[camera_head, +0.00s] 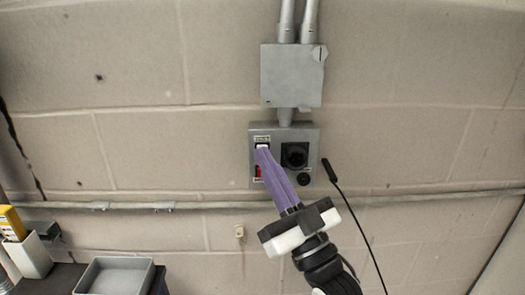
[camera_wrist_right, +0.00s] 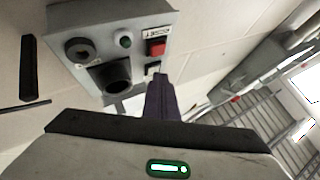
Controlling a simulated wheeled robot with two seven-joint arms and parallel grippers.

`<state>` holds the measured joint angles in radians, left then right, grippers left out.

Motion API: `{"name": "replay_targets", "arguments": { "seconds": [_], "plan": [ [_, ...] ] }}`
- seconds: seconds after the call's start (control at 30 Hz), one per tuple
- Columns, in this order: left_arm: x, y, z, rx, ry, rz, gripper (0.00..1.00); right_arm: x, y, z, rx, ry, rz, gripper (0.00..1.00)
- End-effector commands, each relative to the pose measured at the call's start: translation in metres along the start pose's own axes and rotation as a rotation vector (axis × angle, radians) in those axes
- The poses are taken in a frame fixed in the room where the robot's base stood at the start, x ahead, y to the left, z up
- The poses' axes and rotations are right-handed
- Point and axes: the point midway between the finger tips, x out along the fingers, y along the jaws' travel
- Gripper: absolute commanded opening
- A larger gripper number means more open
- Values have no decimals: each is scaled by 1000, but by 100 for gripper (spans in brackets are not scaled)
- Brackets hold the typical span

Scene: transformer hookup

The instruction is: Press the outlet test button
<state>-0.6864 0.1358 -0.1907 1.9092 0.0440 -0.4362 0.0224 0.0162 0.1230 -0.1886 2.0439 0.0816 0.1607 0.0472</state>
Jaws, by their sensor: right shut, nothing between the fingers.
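A grey outlet box (camera_head: 312,134) is mounted on the block wall; it also shows tilted in the wrist view (camera_wrist_right: 80,18). On its left side is a red button (camera_head: 259,172), labelled RESET in the wrist view (camera_wrist_right: 157,47). A small dark button (camera_wrist_right: 153,67) sits beside the red one, close to my fingertips; I take it for the test button. My right gripper (camera_head: 263,153) is shut and empty, its purple fingers pointing at the upper left of the box. The fingers partly hide this area, and I cannot tell whether they touch the button. My left gripper is out of view.
The box also has a round black socket (camera_head: 294,155) and a dark knob (camera_head: 304,179). A grey junction box (camera_head: 291,76) is above it. A black cable (camera_head: 349,209) hangs to the right. A horizontal conduit (camera_head: 400,200) crosses the wall. A grey tray (camera_head: 115,277) is at lower left.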

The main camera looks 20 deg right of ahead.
Motion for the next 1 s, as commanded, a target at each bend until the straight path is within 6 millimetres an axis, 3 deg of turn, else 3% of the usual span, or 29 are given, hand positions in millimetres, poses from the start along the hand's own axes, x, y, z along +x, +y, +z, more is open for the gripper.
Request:
{"name": "replay_targets", "arguments": {
  "seconds": [0.77,1.0],
  "plan": [
    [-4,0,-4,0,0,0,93,-13,-9,-9,0,-1,0,0],
    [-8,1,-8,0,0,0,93,-27,-20,-20,2,-2,0,0]
  ]
}}
